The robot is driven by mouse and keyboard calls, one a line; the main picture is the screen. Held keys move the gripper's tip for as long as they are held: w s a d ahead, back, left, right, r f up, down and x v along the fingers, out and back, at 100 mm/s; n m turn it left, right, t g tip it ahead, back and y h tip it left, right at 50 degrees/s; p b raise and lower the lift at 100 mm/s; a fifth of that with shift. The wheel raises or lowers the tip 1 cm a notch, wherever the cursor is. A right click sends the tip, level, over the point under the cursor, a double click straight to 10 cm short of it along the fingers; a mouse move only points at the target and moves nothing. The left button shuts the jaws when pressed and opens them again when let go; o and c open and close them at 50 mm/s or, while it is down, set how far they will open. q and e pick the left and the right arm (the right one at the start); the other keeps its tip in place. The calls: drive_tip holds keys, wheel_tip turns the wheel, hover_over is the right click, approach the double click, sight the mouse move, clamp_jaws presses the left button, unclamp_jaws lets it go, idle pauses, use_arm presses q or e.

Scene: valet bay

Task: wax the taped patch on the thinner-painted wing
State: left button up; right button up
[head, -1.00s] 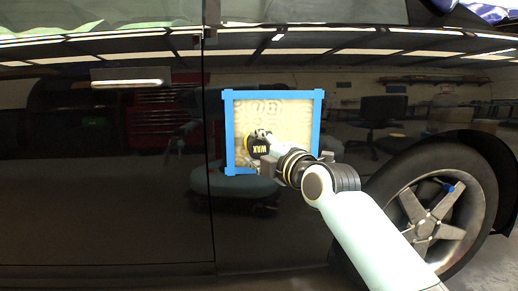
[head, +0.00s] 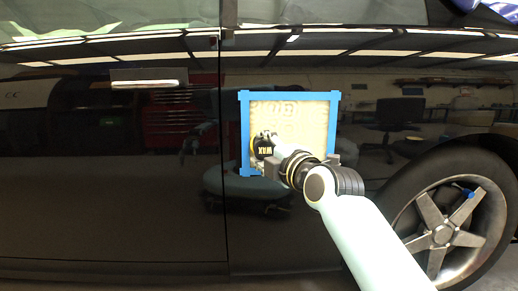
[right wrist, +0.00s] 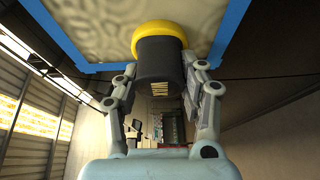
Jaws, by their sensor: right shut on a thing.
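A square of blue tape (head: 245,130) frames a patch (head: 308,118) on the black wing between the door seam and the wheel. The patch is covered in a cream, swirled film. My right gripper (head: 275,163) is shut on a black applicator marked WAX (head: 264,148) with a yellow pad. It is at the patch's lower left, close to the left tape strip. In the right wrist view, the fingers clasp the black applicator body (right wrist: 160,62), and its yellow pad (right wrist: 160,36) appears against the cream film. The pad's face is hidden. My left gripper is out of view.
The black door (head: 110,180) with its handle (head: 149,84) lies left of the seam. The wheel (head: 445,225) is at the lower right, beside my right forearm. The glossy panels reflect a red cabinet, a chair and ceiling lights.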

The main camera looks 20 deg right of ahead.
drive_tip(key=shift+s+d+r, duration=0.1)
drive_tip(key=shift+s+d, duration=0.15)
drive_tip(key=shift+d, duration=0.8)
drive_tip(key=shift+s+a+p, duration=0.2)
drive_tip(key=shift+s, duration=0.45)
drive_tip(key=shift+s+a+p, duration=0.15)
drive_tip(key=shift+s+p, duration=0.05)
drive_tip(key=shift+s, duration=0.45)
drive_tip(key=s, duration=0.1)
drive_tip(key=s+a, duration=0.1)
drive_tip(key=s, duration=0.3)
drive_tip(key=shift+a, duration=0.25)
